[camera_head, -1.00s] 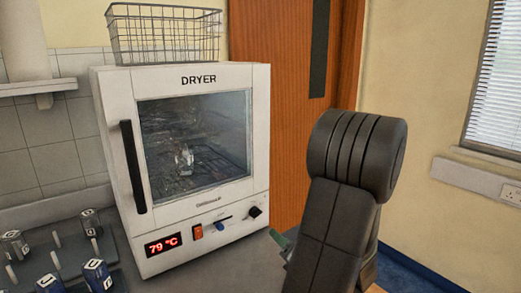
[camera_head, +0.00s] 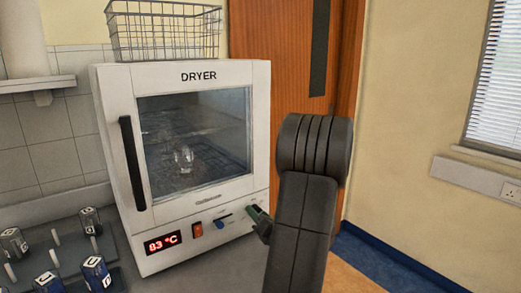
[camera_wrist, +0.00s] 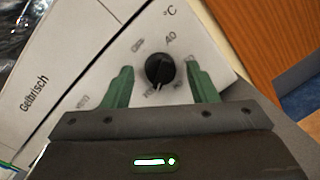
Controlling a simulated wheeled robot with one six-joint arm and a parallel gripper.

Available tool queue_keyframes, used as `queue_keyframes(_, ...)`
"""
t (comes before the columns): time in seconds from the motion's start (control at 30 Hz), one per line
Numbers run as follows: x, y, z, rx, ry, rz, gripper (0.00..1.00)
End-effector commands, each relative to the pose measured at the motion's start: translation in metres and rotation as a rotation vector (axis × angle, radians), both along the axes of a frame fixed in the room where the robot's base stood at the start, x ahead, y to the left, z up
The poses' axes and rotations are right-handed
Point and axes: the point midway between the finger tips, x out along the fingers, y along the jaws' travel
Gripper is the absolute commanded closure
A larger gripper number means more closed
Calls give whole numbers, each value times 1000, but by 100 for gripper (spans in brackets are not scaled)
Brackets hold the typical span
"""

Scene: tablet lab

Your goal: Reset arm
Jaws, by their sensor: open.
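My gripper (camera_wrist: 159,80) is open, with its two green fingers on either side of a black round knob (camera_wrist: 160,69) on the dryer's front panel. I cannot tell whether the fingers touch the knob. In the head view my gripper (camera_head: 258,213) is at the lower right of the white dryer (camera_head: 262,130), partly hidden by my own arm, and hides the knob. The dryer door is shut, and a small glass vessel (camera_head: 184,158) shows through its window. The red display (camera_head: 163,243) reads 83 °C.
A wire basket (camera_head: 165,35) sits on top of the dryer. A wooden door (camera_head: 270,70) is behind the dryer, and a wall socket (camera_head: 510,192) is at the right.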

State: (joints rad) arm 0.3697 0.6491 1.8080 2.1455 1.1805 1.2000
Motion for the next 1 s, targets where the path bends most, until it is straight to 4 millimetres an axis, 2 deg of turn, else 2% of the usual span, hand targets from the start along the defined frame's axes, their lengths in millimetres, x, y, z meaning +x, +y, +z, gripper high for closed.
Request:
queue_keyframes(0.1, 0, 0, -5, -89, -66, 0, 47)
queue_keyframes(1.0, 1, -1, -5, -832, -606, -2, 47)
